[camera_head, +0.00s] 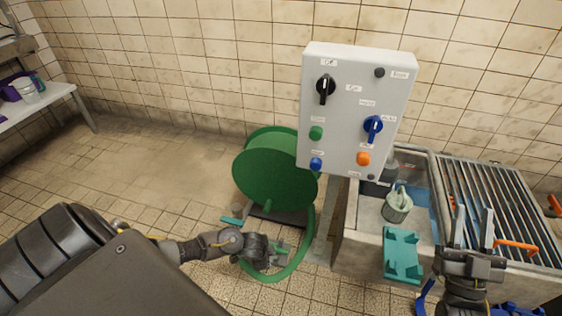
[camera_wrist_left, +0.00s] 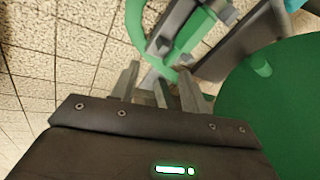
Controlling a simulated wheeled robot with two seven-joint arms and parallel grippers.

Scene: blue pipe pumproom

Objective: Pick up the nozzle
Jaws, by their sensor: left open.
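The green hose (camera_head: 302,255) loops down from the green reel (camera_head: 268,180) to the floor. In the left wrist view the hose (camera_wrist_left: 136,25) curves in front of my left gripper (camera_wrist_left: 160,78). A grey piece (camera_wrist_left: 153,82) that looks like the nozzle shows between the two open fingers. I cannot tell whether they touch it. In the head view my left gripper (camera_head: 272,252) is low beside the hose and hides most of that piece. My right gripper (camera_head: 474,212) is open and empty, in front of the sink and grate.
A metal grate (camera_head: 495,200) is at right. The tiled floor at left is clear up to a white table (camera_head: 50,97).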

